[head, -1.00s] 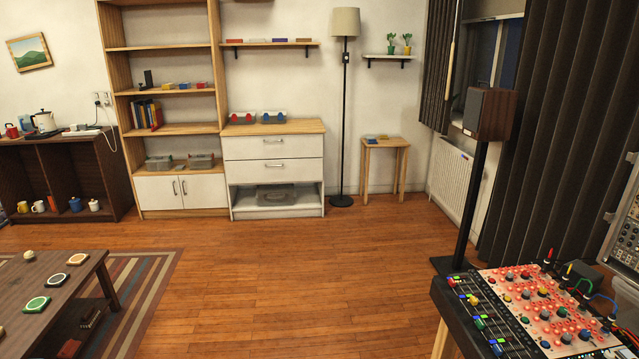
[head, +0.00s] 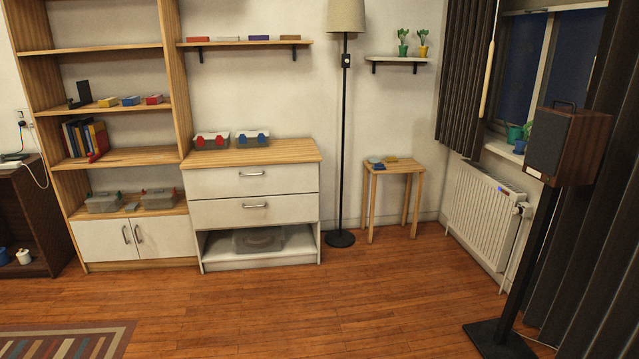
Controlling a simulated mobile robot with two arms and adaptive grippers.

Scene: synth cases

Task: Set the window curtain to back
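The window curtain is dark and pleated and hangs in two parts in the head view. One narrow bunched part (head: 466,75) hangs left of the window (head: 522,65). A wider part (head: 592,250) hangs at the right edge, partly behind the speaker. A pale wand (head: 488,78) hangs at the right edge of the narrow part. Dark glass and a sill with pots show between the two parts. Neither of my grippers is in view.
A speaker (head: 565,147) on a black stand (head: 528,265) stands in front of the window. A white radiator (head: 485,213) is below the sill. A small wooden stool (head: 394,168) and a floor lamp (head: 343,120) stand by the wall. The middle floor (head: 330,310) is clear.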

